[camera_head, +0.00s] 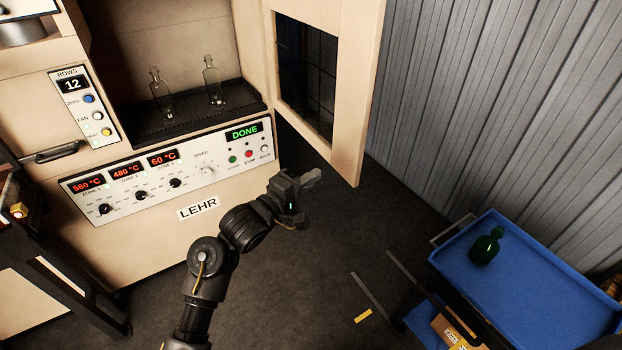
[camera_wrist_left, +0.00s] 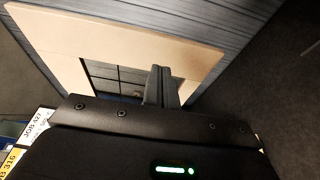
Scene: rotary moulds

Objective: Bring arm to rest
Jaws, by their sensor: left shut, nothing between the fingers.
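My left gripper (camera_head: 312,180) is shut and empty. It hangs in the air in front of the lehr, below the open door, with its fingertips pointing right. In the left wrist view its closed fingers (camera_wrist_left: 160,87) stand before the door. My left arm reaches up from the bottom of the head view. The right gripper is not in view.
The lehr's door (camera_head: 355,100) stands open on the right, its edge close above my gripper. Two clear bottles (camera_head: 213,82) stand on the lehr's dark belt (camera_head: 180,122). The panel reads DONE. A blue cart (camera_head: 545,290) at lower right holds a green bottle (camera_head: 486,247).

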